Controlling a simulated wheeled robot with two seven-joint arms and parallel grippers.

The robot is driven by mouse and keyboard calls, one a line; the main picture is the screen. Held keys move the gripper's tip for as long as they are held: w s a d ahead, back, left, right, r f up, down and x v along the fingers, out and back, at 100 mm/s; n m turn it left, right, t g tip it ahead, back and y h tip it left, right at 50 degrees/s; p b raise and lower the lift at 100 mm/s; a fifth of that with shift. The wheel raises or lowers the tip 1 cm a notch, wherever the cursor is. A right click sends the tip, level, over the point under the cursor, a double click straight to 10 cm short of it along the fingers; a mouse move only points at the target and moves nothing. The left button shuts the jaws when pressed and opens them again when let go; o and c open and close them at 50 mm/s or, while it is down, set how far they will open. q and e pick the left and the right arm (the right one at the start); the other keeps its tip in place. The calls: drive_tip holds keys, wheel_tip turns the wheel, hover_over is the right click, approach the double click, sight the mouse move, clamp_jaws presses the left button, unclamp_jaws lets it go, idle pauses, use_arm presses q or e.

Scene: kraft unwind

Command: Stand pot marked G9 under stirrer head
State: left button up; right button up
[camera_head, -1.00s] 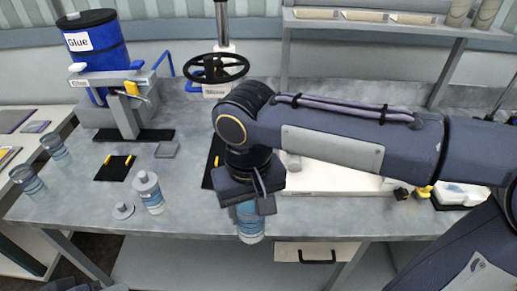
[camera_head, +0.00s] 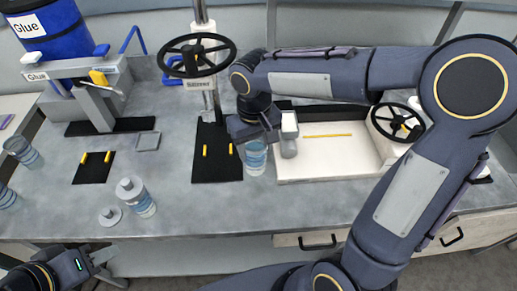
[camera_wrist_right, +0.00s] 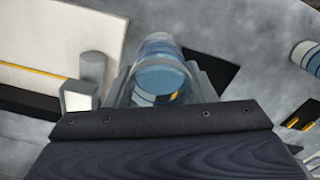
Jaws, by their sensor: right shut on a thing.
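My right gripper (camera_head: 256,138) is shut on a clear pot with blue bands (camera_head: 256,160). It holds the pot just right of the black mat (camera_head: 217,168) under the stirrer. In the right wrist view the pot (camera_wrist_right: 160,80) sits between the fingers; I cannot read a G9 mark. The stirrer (camera_head: 199,84) has a black handwheel (camera_head: 199,55) on a post; its head stands over the back of the mat, which bears two yellow strips. I cannot tell whether the pot touches the table. My left gripper (camera_head: 105,265) is open and empty, low at the left.
A lidded pot (camera_head: 136,196) and a loose lid (camera_head: 110,216) stand left of the mat. Other pots (camera_head: 22,152) are at the far left. A grey cylinder (camera_head: 288,147) and a white tray (camera_head: 335,160) lie close right of the held pot. A glue stand (camera_head: 95,105) is behind.

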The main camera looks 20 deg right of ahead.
sight(258, 146)
drive_tip(key=shift+w+d+f, duration=0.35)
drive_tip(key=shift+w+f, duration=0.05)
drive_tip(key=shift+f, duration=0.2)
drive_tip(key=shift+w+d+f, duration=0.3)
drive_tip(key=shift+w+f, duration=0.1)
drive_tip(key=shift+f, duration=0.15)
drive_tip(key=shift+w+d+f+p, duration=0.1)
drive_tip(key=shift+f+p, duration=0.05)
drive_tip(key=shift+f, duration=0.8)
drive_tip(key=shift+w+d+f+p, duration=0.1)
drive_tip(key=shift+f+p, duration=0.05)
drive_tip(key=shift+f, duration=0.8)
drive_tip(key=shift+f, duration=0.15)
drive_tip(key=o, duration=1.3)
